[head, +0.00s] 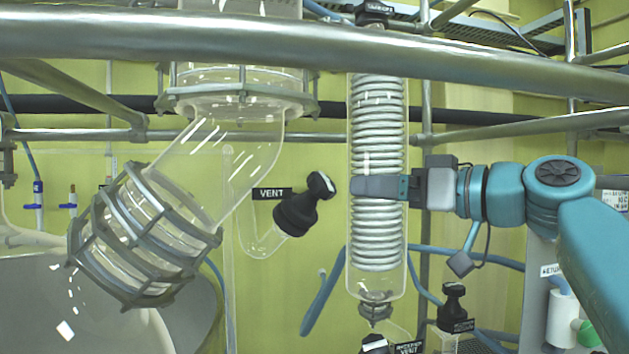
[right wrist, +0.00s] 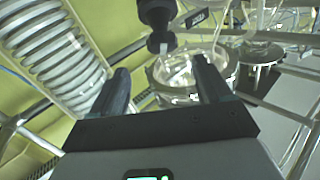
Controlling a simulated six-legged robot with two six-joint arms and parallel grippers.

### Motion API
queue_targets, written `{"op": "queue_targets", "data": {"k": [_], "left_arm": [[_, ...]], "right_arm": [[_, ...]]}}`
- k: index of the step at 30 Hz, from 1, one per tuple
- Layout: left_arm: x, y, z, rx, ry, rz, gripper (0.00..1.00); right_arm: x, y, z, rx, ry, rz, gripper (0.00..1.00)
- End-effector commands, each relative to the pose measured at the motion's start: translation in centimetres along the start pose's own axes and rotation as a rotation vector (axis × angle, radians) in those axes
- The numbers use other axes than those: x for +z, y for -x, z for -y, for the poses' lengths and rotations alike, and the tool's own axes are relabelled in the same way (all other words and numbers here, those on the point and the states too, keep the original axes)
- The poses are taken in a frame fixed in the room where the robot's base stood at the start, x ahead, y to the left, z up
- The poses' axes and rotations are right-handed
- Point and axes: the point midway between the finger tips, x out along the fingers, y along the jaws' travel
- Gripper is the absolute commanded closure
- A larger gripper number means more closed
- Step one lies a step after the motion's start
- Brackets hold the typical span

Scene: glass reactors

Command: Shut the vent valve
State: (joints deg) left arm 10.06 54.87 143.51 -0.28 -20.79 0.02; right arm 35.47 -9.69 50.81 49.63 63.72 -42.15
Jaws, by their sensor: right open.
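The vent valve (head: 297,212) is a black valve body with a round black knob carrying a pale mark, on a bent glass tube. A black "VENT" label (head: 272,193) sits just left of it. My right gripper (head: 354,187) comes in from the right, a short way right of the knob in the picture and in front of the coil condenser. In the right wrist view the black valve (right wrist: 157,18) is at the top, beyond the open, empty fingers (right wrist: 162,82), and not between them. My left gripper is out of view.
The glass coil condenser (head: 377,250) stands upright behind my right gripper. A thick metal rail (head: 300,50) crosses the top. A wide clamped glass elbow (head: 150,230) is at left. Another black valve (head: 375,344) with a partly cut-off vent label (head: 408,348) is at the bottom.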

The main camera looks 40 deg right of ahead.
Motion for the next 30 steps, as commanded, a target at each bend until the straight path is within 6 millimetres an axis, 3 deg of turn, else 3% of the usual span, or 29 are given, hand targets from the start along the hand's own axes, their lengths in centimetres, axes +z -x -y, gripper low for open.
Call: {"op": "queue_targets", "data": {"k": [9,15,21,29,30], "left_arm": [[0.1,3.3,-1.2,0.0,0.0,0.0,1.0],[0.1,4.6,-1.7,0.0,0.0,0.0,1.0],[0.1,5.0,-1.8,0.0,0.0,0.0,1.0],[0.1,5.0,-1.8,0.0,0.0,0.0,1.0],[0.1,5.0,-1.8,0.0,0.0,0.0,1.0]], "right_arm": [[-0.5,-7.8,0.1,-0.006,-0.003,0.004,0.22],[-0.4,-11.4,-0.2,-0.002,-0.002,0.002,0.22],[-0.2,-13.0,-0.4,-0.001,-0.001,0.0,0.22],[-0.1,-13.1,-0.4,0.0,-0.001,0.0,0.22],[-0.1,-13.1,-0.4,0.0,-0.001,0.0,0.28]]}}
